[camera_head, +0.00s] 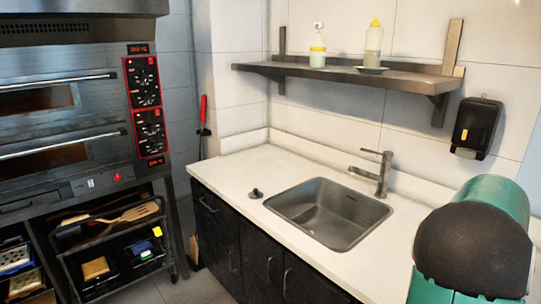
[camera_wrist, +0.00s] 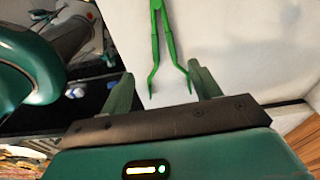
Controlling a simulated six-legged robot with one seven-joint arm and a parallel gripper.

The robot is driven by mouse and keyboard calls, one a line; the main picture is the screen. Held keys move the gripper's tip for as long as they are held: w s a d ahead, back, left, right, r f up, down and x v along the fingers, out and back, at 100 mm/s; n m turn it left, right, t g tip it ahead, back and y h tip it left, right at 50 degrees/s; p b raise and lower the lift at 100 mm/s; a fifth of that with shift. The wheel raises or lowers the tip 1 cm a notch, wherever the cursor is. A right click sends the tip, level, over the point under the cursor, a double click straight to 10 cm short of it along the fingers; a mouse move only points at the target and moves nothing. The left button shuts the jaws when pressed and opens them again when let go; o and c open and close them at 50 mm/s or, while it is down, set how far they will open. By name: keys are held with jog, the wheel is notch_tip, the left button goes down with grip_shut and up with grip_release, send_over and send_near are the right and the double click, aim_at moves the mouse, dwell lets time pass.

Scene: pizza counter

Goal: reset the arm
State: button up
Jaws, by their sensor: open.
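My gripper (camera_wrist: 162,90) shows in the wrist view with its two green fingers spread apart. Nothing is held between them. A pair of green tongs (camera_wrist: 170,50) appears just past the fingertips, in front of a pale surface, and I cannot tell whether the tongs touch anything. My teal arm with a dark joint cap stands at the lower right of the head view; my gripper is not visible there.
A white counter (camera_head: 280,165) with a steel sink (camera_head: 330,212) and faucet (camera_head: 380,175) fills the middle. A shelf (camera_head: 350,76) with two bottles and a black dispenser (camera_head: 476,128) are on the wall. A double oven (camera_head: 75,110) stands left above a rack cart (camera_head: 112,222).

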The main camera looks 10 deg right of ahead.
jog(key=w+a+r+n+t, duration=0.25)
jog(key=a+n, duration=0.45)
jog(key=a, duration=0.5)
jog(key=w+a+r+n+t, duration=0.1)
jog(key=w+a+r+n, duration=0.25)
jog(key=a+n, duration=0.6)
jog(key=s+a+n+t, duration=0.1)
jog(key=a+n, duration=0.3)
jog(key=a, duration=0.4)
jog(key=s+a+n+t, duration=0.1)
jog(key=s+a+n, duration=0.3)
jog(key=a, duration=0.4)
jog(key=s+a+n+t, duration=0.1)
jog(key=s+a+n, duration=0.2)
jog(key=a+n, duration=0.2)
jog(key=a, duration=0.3)
jog(key=shift+s+a+f+n+y, duration=0.2)
jog(key=shift+a+f+n+y, duration=0.05)
jog(key=shift+a+n+y, duration=0.1)
jog(key=c, duration=0.6)
jog(key=shift+o, duration=0.2)
jog(key=shift+d, duration=0.15)
jog(key=shift+d, duration=0.15)
